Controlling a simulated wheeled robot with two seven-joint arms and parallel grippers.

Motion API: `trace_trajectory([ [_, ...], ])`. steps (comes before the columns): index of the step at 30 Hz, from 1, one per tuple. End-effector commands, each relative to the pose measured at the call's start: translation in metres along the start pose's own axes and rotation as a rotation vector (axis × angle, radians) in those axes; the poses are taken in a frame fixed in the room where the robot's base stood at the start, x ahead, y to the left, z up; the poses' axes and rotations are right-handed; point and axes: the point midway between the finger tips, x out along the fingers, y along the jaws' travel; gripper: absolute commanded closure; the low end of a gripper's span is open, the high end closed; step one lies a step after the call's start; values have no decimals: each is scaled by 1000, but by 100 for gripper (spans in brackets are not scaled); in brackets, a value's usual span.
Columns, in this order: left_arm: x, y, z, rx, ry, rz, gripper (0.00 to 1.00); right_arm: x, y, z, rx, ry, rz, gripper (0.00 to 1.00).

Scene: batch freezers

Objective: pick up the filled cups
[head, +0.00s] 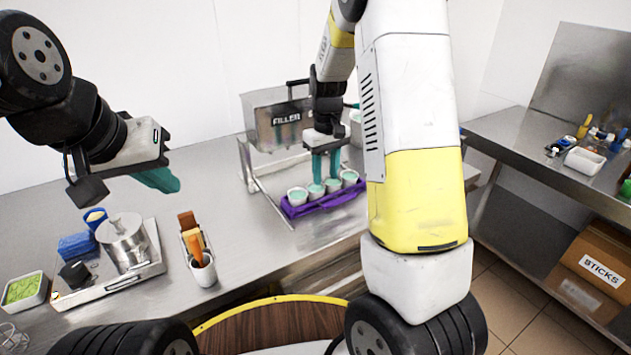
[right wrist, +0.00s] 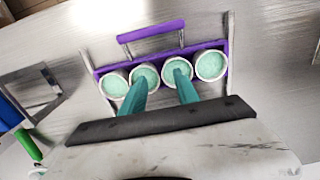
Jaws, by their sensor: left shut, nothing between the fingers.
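The row also shows in the right wrist view, with an end cup (right wrist: 211,65) at right and another (right wrist: 116,85) at left. The purple carrier (right wrist: 150,32) has a raised handle bar there. My right gripper (head: 326,178) points down at the row, teal fingers apart, with tips by the two middle cups. Whether they touch the cups is unclear. My left gripper (head: 168,182) is shut and empty, above the counter at left.
On the counter at left are a tray with a lidded metal pot (head: 123,240), a cup of utensils (head: 203,268) and a green-filled container (head: 24,290). A side counter (head: 510,130) stands right, above a STICKS box (head: 598,262).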

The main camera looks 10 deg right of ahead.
Motion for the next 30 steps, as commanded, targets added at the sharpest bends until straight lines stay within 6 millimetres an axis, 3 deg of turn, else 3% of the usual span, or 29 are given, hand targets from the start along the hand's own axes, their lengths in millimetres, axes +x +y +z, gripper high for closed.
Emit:
trace_trajectory([
  [9, 0, 0, 0, 0, 0, 0, 100, 44, 0, 2, 1, -1, 0, 63],
  [17, 0, 0, 0, 0, 0, 0, 100, 48, 0, 2, 1, 1, 0, 63],
  [18, 0, 0, 0, 0, 0, 0, 100, 48, 0, 2, 1, 1, 0, 65],
  [24, 0, 0, 0, 0, 0, 0, 100, 48, 0, 1, 1, 1, 0, 100],
  [30, 0, 0, 0, 0, 0, 0, 100, 48, 0, 1, 1, 1, 0, 100],
])
